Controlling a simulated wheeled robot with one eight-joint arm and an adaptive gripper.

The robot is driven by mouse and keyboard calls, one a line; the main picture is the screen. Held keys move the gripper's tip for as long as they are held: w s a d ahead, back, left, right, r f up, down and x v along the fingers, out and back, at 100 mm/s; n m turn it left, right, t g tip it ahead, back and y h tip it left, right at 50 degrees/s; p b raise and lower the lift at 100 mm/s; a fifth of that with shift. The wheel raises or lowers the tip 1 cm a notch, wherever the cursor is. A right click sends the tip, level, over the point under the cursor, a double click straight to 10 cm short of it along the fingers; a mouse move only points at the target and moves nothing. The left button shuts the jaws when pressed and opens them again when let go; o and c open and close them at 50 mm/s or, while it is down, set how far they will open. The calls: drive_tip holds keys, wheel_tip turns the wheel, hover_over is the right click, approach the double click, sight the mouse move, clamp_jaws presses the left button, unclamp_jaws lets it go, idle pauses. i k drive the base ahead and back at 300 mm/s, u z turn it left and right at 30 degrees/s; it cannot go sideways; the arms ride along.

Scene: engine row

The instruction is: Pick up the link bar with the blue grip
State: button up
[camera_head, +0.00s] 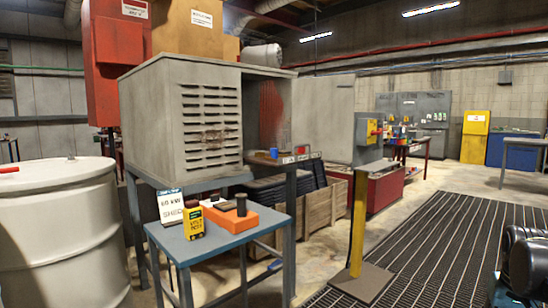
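I cannot make out for certain a link bar with a blue grip. A small blue upright piece (274,153) stands on a brown-topped ledge in front of the open side of the grey louvred cabinet (160,118). It may be the blue grip, but it is too small to tell, and no bar shows clearly with it. Another thin blue piece (276,265) shows low down by the blue table's right legs; I cannot tell what it is. My gripper is not in view.
A blue table (217,239) holds an orange block (245,219) with dark posts, a yellow meter (194,222) and a sign. A white drum (65,235) stands at left, a yellow post (358,220) at centre right.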

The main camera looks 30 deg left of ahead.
sight(274, 152)
drive_tip(key=u, duration=0.6)
drive_tip(key=i, duration=1.15)
drive_tip(key=u, duration=0.7)
